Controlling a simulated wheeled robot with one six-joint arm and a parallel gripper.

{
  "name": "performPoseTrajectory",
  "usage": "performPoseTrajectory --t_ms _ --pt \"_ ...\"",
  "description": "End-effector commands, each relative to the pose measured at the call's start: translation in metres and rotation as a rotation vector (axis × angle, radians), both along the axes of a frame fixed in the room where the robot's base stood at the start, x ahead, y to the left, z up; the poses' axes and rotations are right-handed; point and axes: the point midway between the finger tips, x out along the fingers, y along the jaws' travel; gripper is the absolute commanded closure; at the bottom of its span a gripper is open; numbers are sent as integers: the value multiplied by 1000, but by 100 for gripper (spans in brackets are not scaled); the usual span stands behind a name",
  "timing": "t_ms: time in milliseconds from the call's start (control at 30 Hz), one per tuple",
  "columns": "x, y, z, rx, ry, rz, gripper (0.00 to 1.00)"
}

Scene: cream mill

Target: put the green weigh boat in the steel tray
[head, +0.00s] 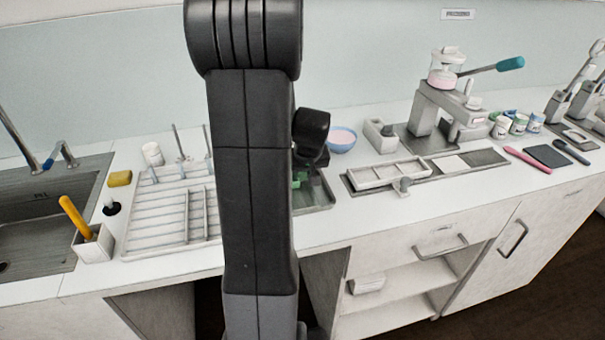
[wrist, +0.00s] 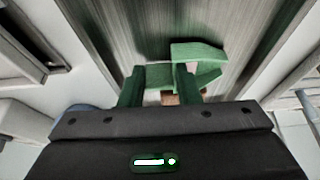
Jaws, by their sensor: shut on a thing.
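The green weigh boat (wrist: 205,53) is between the green fingers of my gripper (wrist: 160,88) in the wrist view. My gripper is shut on it. Behind the boat lies the brushed floor of the steel tray (wrist: 135,25), with a dark shadow close by the boat. I cannot tell whether the boat touches the tray floor. In the head view the steel tray (head: 318,197) shows at the right of my arm, which hides its left part. A small patch of green shows there over the tray, too small to tell boat from fingers.
A slatted white drying rack (head: 155,222) stands left of my arm. A blue bowl (head: 341,139) with pink contents is behind the tray. A white compartment tray (head: 388,174) on a grey base lies to the right. The counter's front edge runs just before the steel tray.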

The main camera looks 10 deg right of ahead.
Motion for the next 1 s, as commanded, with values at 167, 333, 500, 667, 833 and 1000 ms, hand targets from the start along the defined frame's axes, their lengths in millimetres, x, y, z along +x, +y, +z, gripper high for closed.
performPoseTrajectory --t_ms 167,333,500,667,833,1000 --pt "0 0 -2 -1 -2 0 95" --pt "0 0 -5 -1 -2 1 95" --pt "0 0 -4 -1 -2 1 48" --pt "0 0 -4 -1 -2 1 48" --pt "0 0 -1 -1 -2 1 48" --pt "-6 -1 16 -2 -6 1 48"
